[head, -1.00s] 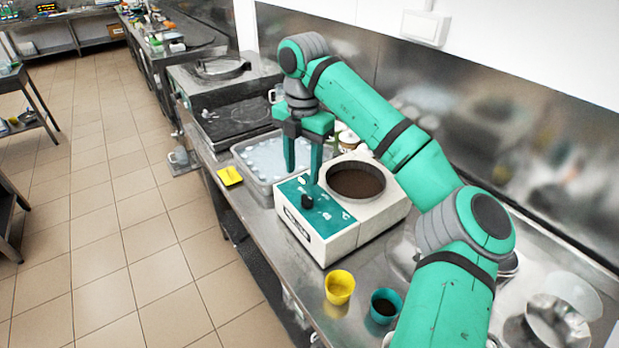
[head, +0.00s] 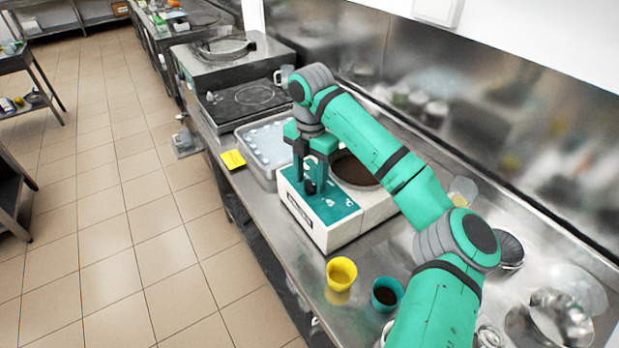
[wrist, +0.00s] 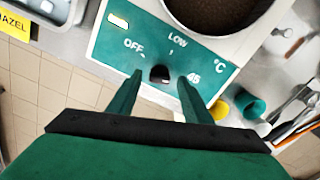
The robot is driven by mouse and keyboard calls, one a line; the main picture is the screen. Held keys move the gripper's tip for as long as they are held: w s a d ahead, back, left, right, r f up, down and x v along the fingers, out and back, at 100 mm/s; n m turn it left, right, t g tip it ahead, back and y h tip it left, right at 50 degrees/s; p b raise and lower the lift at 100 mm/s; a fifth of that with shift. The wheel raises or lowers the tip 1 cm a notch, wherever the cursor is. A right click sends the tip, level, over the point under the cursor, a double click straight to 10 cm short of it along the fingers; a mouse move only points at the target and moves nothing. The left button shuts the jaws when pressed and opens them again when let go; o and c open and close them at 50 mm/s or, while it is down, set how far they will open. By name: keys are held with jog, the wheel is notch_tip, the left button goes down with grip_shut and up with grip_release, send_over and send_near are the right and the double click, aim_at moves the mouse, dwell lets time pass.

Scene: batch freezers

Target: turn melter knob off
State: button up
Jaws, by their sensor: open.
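The melter (head: 326,235) is a white box with a green top panel and a round well of dark brown contents, standing on the steel counter. Its black knob (wrist: 159,74) sits on the panel among the marks "OFF", "LOW" and "45" in the wrist view. The knob's pointer direction is not clear. My gripper (wrist: 157,78) is open, with its two green fingers on either side of the knob; I cannot tell whether they touch it. In the head view my gripper (head: 309,184) is low over the panel and partly covers the knob and the well.
A yellow cup (head: 341,272) and a teal cup (head: 386,294) stand on the counter in front of the melter. A metal tray (head: 262,146) lies behind it, with a yellow label (head: 232,160) beside it. Metal bowls (head: 553,318) are at the right.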

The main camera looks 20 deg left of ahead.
jog(key=shift+f, duration=0.2)
jog(key=shift+c, duration=0.6)
jog(key=c, duration=0.9)
jog(key=shift+c, duration=0.2)
